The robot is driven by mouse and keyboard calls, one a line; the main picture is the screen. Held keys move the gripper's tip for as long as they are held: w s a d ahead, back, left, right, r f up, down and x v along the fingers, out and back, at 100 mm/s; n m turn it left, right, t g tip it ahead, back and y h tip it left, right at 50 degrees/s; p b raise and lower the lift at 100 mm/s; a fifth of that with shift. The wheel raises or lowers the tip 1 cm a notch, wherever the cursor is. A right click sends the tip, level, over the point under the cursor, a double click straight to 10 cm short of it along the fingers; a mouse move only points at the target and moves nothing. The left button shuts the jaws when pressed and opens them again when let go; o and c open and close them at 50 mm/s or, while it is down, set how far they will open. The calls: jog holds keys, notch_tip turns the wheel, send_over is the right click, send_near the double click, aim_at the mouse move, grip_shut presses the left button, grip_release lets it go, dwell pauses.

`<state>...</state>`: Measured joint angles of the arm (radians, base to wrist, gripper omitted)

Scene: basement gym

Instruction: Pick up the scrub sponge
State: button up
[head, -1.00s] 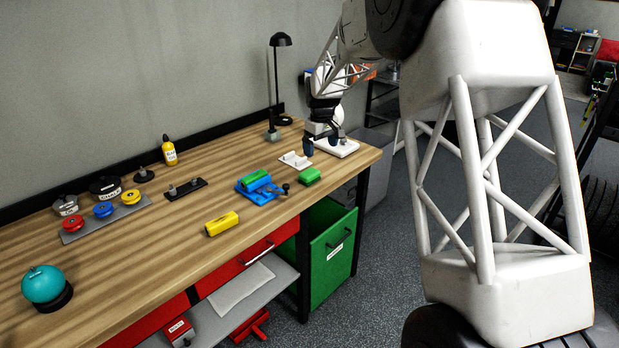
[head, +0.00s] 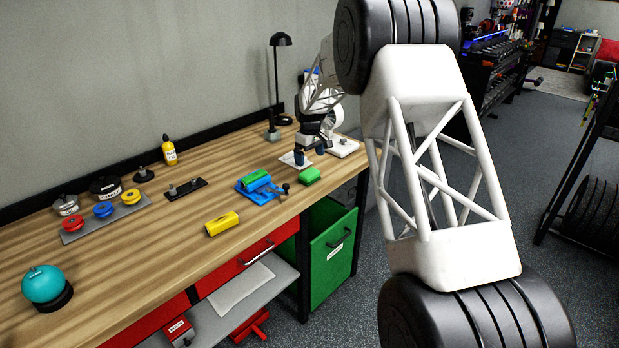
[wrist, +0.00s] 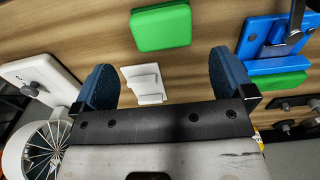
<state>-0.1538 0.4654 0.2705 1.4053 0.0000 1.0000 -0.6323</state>
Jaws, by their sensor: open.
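A green rounded block (head: 309,175), which looks like the scrub sponge, lies flat near the bench's front edge. It also shows in the wrist view (wrist: 160,28), just beyond my fingertips. A yellow block (head: 222,223) with a dark label lies further left; labels are too small to read. My gripper (head: 310,154) is open and empty above the bench, behind the green block. In the wrist view my gripper (wrist: 163,77) has its two blue fingers spread either side of a small white stepped holder (wrist: 147,84), with the green block above that gap.
A blue fixture (head: 262,194) with a green piece and a lever stands left of the green block. Bare wood (head: 160,245) lies left of the yellow block.

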aim_at(309, 172)
jog(key=shift+f, duration=1.2)
jog(key=shift+s+a+f, duration=0.1)
jog(key=shift+s+f, duration=0.05)
jog(key=shift+f, duration=2.5)
jog(key=c, duration=0.9)
jog(key=shift+r, duration=0.15)
jog(key=shift+r, duration=0.4)
notch_tip(309, 172, up, 3)
jog(key=shift+s+f, duration=0.1)
jog(key=shift+f, duration=0.05)
jog(key=s, duration=0.5)
jog(key=s+d, duration=0.1)
jog(key=s, duration=0.4)
jog(key=s+d+r, duration=0.1)
jog(key=s, duration=0.4)
jog(key=shift+s+d+r, duration=0.1)
jog(key=shift+s+d, duration=0.15)
jog(key=shift+s, duration=0.05)
